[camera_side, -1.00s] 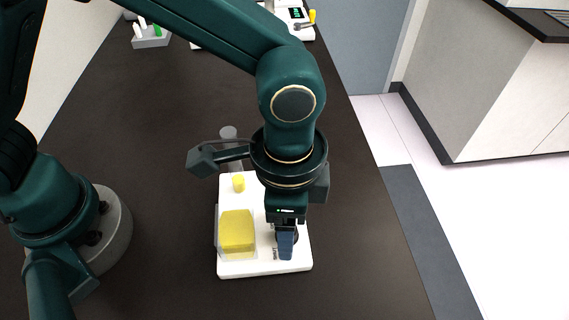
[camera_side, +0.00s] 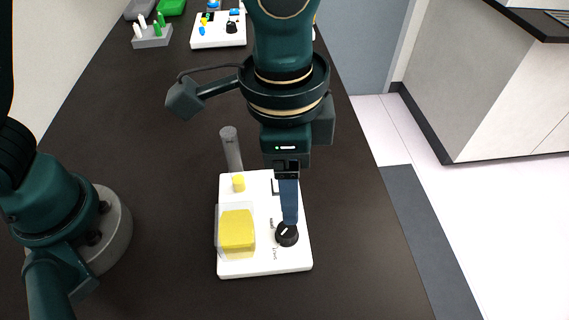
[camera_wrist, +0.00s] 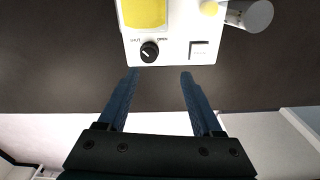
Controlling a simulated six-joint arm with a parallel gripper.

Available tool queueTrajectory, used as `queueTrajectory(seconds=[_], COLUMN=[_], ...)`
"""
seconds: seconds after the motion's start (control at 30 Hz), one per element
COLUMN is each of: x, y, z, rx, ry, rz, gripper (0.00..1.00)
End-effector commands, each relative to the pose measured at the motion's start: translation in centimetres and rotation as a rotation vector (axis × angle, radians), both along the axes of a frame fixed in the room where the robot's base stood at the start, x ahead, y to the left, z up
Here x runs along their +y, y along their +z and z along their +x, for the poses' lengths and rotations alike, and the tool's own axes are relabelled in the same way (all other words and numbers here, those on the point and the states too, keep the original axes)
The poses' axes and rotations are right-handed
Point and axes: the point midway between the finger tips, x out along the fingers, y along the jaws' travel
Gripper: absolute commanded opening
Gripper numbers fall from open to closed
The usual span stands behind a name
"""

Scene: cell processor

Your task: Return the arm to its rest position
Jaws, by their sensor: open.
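My gripper (camera_side: 289,200) hangs over the right side of a white cell processor (camera_side: 256,266), above its black knob (camera_side: 287,234). In the wrist view the two blue fingers (camera_wrist: 159,75) are spread apart with nothing between them. The knob (camera_wrist: 149,51) lies beyond the fingertips, with "SHUT" and "OPEN" printed near it; it is not held. In the side view the processor carries a yellow-filled clear bag (camera_side: 237,231) on its left, a small yellow part (camera_side: 239,184), and a grey transparent tube (camera_side: 231,150) behind that.
The dark table (camera_side: 150,230) is clear around the processor. A grey rack with white and green pieces (camera_side: 152,38) and another white device (camera_side: 217,38) stand at the far end. A pale counter (camera_side: 480,80) stands apart at the right.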

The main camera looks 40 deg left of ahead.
Motion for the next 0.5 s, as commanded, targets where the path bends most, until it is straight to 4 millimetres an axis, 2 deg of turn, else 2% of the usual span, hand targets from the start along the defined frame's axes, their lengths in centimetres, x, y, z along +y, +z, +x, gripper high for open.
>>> queueTrajectory(seconds=[0.1,0.2,0.33,0.5], x=[2.7,5.8,9.8,14.4], y=[3.1,5.5,7.6,9.0], z=[1.7,2.4,2.2,0.6], rx=[-0.062,-0.119,-0.190,-0.282], ry=[0.102,0.207,0.344,0.524], rz=[-0.050,-0.088,-0.125,-0.162], gripper=[0.67,0.67,0.67,0.67])
